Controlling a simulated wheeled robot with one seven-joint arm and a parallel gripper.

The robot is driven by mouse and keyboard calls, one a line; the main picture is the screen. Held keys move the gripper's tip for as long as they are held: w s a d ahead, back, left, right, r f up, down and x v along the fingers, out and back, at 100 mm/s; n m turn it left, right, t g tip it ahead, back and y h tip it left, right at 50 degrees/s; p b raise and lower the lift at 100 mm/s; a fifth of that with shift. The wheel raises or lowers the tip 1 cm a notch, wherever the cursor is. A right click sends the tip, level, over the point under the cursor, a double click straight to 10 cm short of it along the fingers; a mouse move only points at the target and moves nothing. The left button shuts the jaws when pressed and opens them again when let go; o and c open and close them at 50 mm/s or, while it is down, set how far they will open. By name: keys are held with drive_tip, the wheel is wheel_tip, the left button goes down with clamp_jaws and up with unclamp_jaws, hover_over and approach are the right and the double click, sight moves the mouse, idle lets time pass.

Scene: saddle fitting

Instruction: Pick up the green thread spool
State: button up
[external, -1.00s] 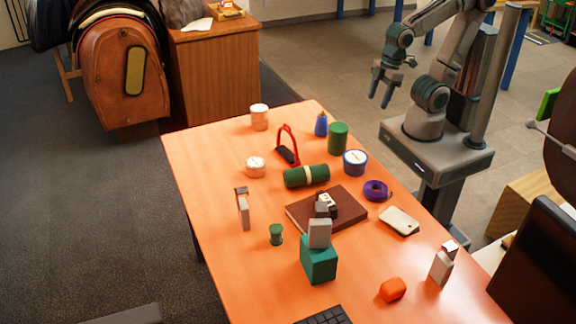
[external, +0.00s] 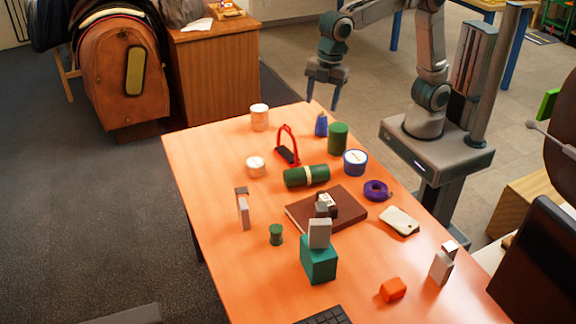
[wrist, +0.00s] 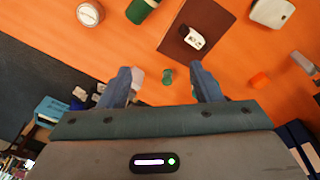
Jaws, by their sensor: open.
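The green thread spool (external: 276,235) stands upright on the orange table, left of the teal box and below the brown book. In the wrist view the spool (wrist: 167,76) appears small between the two fingers, some distance beyond them. My gripper (external: 322,102) is open and empty, high beside the far end of the table and well away from the spool. Both fingers of my gripper (wrist: 163,72) show spread apart in the wrist view.
The teal box (external: 318,262) with a grey block on top stands close to the spool. A slim grey stand (external: 243,212) is to its upper left. The brown book (external: 345,218), green roll (external: 297,178) and red stirrup (external: 281,140) lie farther up. The table's left front is bare.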

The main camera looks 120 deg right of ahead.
drive_tip(key=w+a+f+n, duration=0.2)
drive_tip(key=w+a+n, duration=0.15)
drive_tip(key=w, duration=0.55)
drive_tip(key=n+g, duration=0.2)
drive_tip(key=n, duration=0.6)
hover_over(275, 228)
wheel_tip(275, 228, down, 15)
drive_tip(key=shift+m, duration=0.25)
drive_tip(key=f, duration=0.7)
drive_tip(key=shift+s+f+b, duration=0.25)
drive_tip(key=shift+b, duration=0.15)
drive_tip(key=shift+w+f+p, duration=0.2)
drive_tip(key=shift+f+p, duration=0.3)
drive_tip(key=shift+f, duration=2.3)
drive_tip(key=c, duration=1)
